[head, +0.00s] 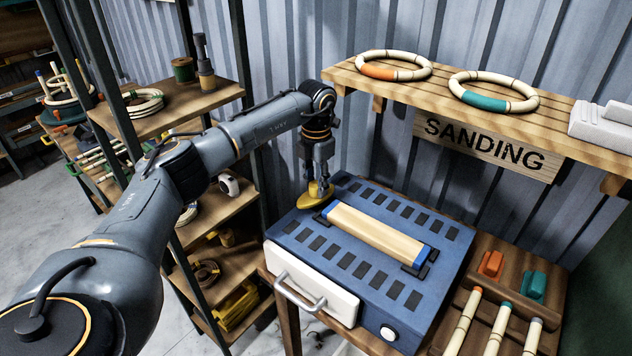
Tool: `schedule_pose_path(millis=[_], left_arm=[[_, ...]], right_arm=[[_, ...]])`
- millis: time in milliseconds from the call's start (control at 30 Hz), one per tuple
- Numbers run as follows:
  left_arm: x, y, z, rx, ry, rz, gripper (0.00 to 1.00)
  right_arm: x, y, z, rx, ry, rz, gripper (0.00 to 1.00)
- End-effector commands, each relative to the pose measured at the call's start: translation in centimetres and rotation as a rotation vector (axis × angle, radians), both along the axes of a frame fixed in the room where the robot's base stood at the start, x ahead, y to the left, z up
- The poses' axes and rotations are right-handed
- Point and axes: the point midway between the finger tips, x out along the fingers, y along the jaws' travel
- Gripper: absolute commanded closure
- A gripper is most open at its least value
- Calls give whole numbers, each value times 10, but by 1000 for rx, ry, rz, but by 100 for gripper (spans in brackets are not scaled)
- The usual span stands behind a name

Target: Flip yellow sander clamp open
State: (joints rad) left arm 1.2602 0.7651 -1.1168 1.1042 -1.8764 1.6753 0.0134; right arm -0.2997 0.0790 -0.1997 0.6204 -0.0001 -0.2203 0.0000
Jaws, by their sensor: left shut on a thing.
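The sander (300,235) is a blue box with dark slots in its top and a wooden roller (378,233) set in the middle. The yellow clamp (312,201) is at the sander's back left corner, partly hidden by my gripper. My left gripper (318,186) comes down from above and is shut on the yellow clamp. Its fingers point downward. How far the clamp is tilted is hard to tell. My right gripper is not in view.
A wooden shelf (440,86) above the SANDING sign (484,147) holds two rattan rings. A rack (522,268) with rattan sticks and orange and teal blocks stands right of the sander. The sander's front has a white drawer (312,283). Shelving stands at left.

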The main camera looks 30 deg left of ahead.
Motion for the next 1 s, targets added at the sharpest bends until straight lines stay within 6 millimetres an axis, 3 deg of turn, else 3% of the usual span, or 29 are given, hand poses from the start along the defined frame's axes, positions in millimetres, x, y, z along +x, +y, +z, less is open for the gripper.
schedule_pose_path(millis=[400,933,967,1000], left_arm=[[0,0,0,0,-1,176,98],[0,0,0,0,-2,198,98],[0,0,0,0,-2,198,62],[0,0,0,0,-2,198,54]], right_arm=[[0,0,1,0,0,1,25],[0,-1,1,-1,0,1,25],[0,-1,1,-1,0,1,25],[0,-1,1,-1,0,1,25]])
